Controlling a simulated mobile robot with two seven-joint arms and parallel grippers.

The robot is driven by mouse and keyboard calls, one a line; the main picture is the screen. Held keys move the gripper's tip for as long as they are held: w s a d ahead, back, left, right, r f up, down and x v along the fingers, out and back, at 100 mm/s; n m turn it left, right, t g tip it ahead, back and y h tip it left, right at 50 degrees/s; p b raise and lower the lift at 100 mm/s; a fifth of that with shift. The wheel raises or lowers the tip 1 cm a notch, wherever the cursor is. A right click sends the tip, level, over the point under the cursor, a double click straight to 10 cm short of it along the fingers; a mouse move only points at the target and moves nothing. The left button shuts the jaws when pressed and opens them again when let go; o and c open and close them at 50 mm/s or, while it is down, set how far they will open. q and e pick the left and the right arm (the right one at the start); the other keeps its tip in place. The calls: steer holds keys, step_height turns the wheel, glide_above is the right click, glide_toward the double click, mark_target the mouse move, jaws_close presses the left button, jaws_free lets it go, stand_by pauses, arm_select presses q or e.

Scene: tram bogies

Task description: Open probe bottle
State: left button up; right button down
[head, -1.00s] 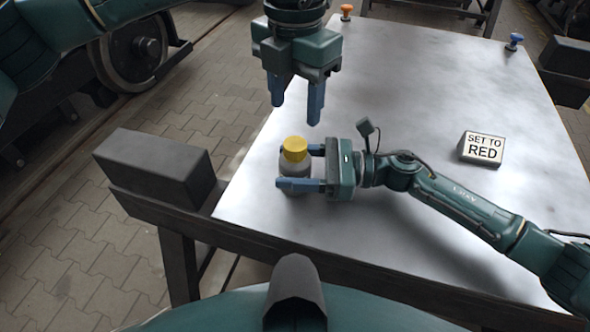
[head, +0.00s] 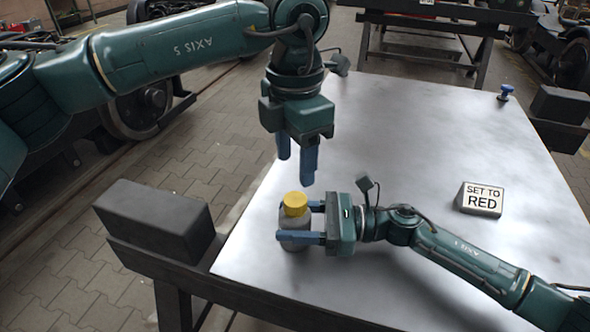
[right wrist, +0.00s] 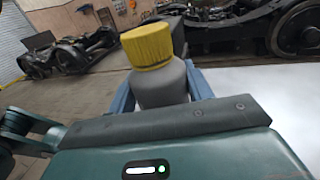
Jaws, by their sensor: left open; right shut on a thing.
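The probe bottle (head: 292,238) has a grey body and a yellow cap (head: 295,204). It stands upright at the near left of the metal table, with the cap on it. My right gripper (head: 301,223) is shut on the bottle's body from the right, and the cap sits above the fingers. In the right wrist view the bottle (right wrist: 163,87) stands between the blue fingers, its yellow cap (right wrist: 147,46) clear. My left gripper (head: 296,172) points down above the cap, open and empty, apart from it.
The metal table (head: 420,130) is mostly clear. A "SET TO RED" sign block (head: 481,199) stands at the right, and a blue knob (head: 505,92) at the far right corner. Dark blocks flank the table at left (head: 155,220) and right (head: 560,105).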

mark_target(295, 198)
arm_select(q)
steer(key=m, duration=1.7)
steer(key=shift+m, duration=0.3)
steer(key=m, duration=0.5)
steer(key=shift+f+m, duration=0.3)
steer(key=shift+f, duration=3.7)
steer(key=shift+c, duration=0.5)
